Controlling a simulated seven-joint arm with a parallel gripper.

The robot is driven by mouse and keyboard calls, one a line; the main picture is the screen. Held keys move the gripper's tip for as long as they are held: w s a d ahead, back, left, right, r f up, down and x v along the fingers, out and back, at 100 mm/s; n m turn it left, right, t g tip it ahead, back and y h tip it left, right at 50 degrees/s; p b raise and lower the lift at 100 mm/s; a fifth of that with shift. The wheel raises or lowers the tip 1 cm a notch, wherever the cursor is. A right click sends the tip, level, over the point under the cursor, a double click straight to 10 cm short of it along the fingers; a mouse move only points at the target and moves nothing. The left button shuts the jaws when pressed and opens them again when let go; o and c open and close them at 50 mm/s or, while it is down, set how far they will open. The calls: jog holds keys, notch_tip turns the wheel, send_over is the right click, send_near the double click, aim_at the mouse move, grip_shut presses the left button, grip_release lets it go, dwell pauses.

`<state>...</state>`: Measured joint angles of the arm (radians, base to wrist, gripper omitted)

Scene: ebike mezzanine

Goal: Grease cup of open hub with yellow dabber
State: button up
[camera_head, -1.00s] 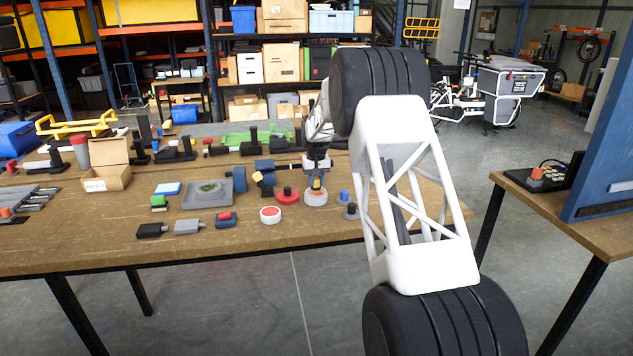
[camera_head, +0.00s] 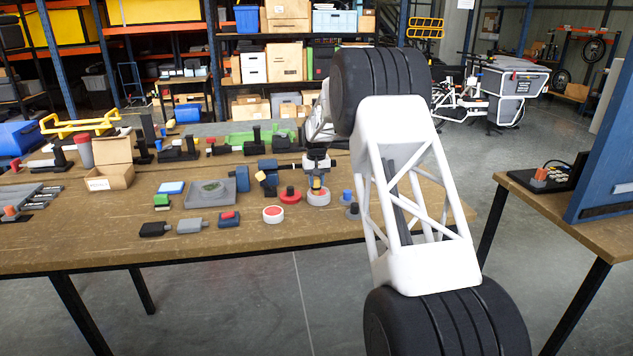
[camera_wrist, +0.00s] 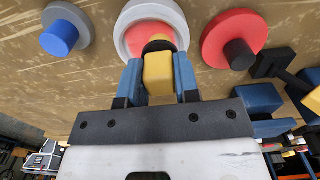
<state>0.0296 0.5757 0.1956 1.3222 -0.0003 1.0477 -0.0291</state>
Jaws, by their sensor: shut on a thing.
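My gripper (camera_head: 317,178) is over the bench near its front edge, pointing down. In the wrist view my gripper's blue fingers (camera_wrist: 158,70) are shut on the yellow dabber (camera_wrist: 158,80), a block with a dark collar and a yellow tip. The dabber's tip is over the red middle of a round hub with a pale grey rim (camera_wrist: 123,32). That hub (camera_head: 318,199) shows in the head view directly below my gripper. The dabber hides part of the hub's middle, so I cannot tell whether the tip touches it.
A red disc with a black knob (camera_wrist: 240,52) lies close on the right in the wrist view, and a grey disc with a blue knob (camera_wrist: 60,38) on the left. Another white-rimmed red hub (camera_head: 272,214) lies near the bench's front edge. A grey tray (camera_head: 208,193) is farther left.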

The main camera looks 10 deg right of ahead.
jog(key=shift+d+f, duration=0.1)
jog(key=shift+d, duration=0.45)
jog(key=shift+w, duration=0.2)
dwell(0.4)
jog(key=shift+w, duration=0.3)
jog(key=shift+s, duration=1)
dwell(0.9)
jog(key=shift+w, duration=0.5)
dwell(0.4)
dwell(0.3)
jog(key=shift+r, duration=3.6)
jog(key=shift+a, duration=0.1)
